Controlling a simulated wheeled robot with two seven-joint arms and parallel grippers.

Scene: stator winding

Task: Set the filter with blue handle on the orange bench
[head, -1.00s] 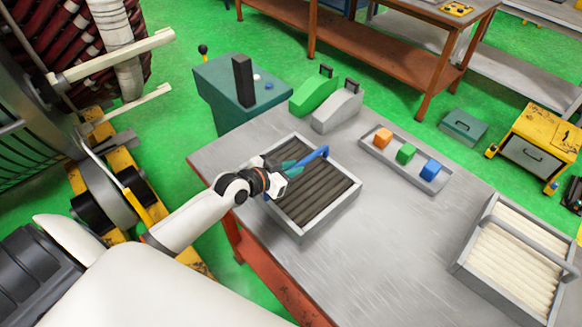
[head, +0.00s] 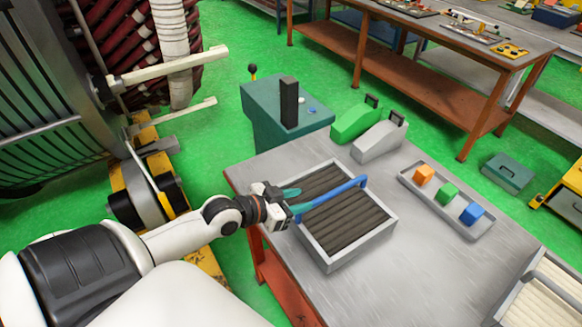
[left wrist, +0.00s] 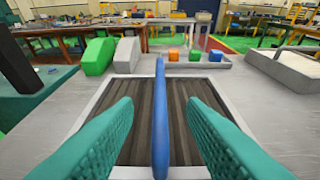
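The filter (head: 390,232) is a grey square-framed tray of dark slats with a blue handle (head: 345,187) arching over it. It stands on the grey table in front of me. My left gripper (head: 297,201) is at the left end of the filter. In the left wrist view, its two teal fingers (left wrist: 160,125) are spread apart, with the blue handle (left wrist: 160,90) upright in the picture between them and gaps on both sides. A bench with an orange-brown frame (head: 420,75) stands behind the table. My right gripper is not in view.
A small tray (head: 445,207) with orange, green and blue cubes lies right of the filter. A green block (head: 356,122) and a grey block (head: 380,140) stand behind it. A pale-slatted filter (head: 545,300) is at the lower right. Bare tabletop lies between.

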